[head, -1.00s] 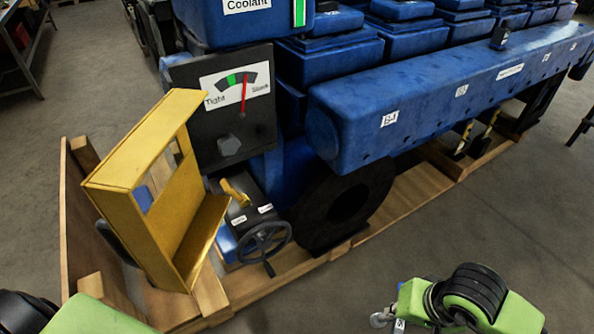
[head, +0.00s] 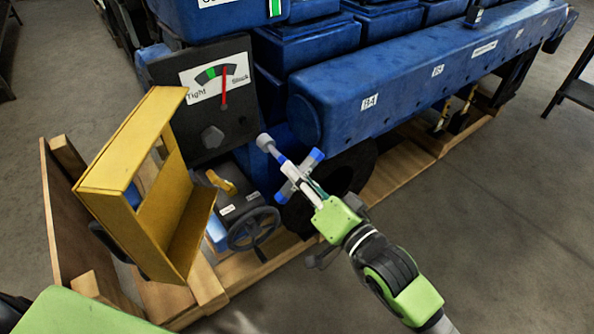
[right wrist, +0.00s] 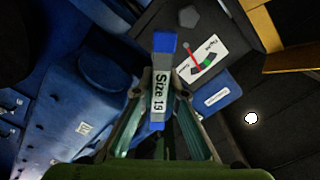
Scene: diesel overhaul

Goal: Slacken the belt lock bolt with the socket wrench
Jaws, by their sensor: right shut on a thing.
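The belt lock bolt, a dark grey hex head (head: 212,137), sits on a black panel below the Tight/Slack gauge (head: 215,82). A dark bolt head (right wrist: 195,20) also shows beside the gauge in the right wrist view. My right gripper (head: 304,186) is shut on the socket wrench (head: 282,163), which has blue ends and a grey socket. The wrench's blue end (right wrist: 165,42) and "Size 19" label face the right wrist camera. In the head view the socket is right of the bolt and apart from it. My left gripper is out of view.
A yellow open guard frame (head: 140,185) stands left of the panel. A black handwheel (head: 253,229) and a yellow lever (head: 222,182) are below it. The blue engine (head: 400,85) rests on a wooden pallet (head: 385,190).

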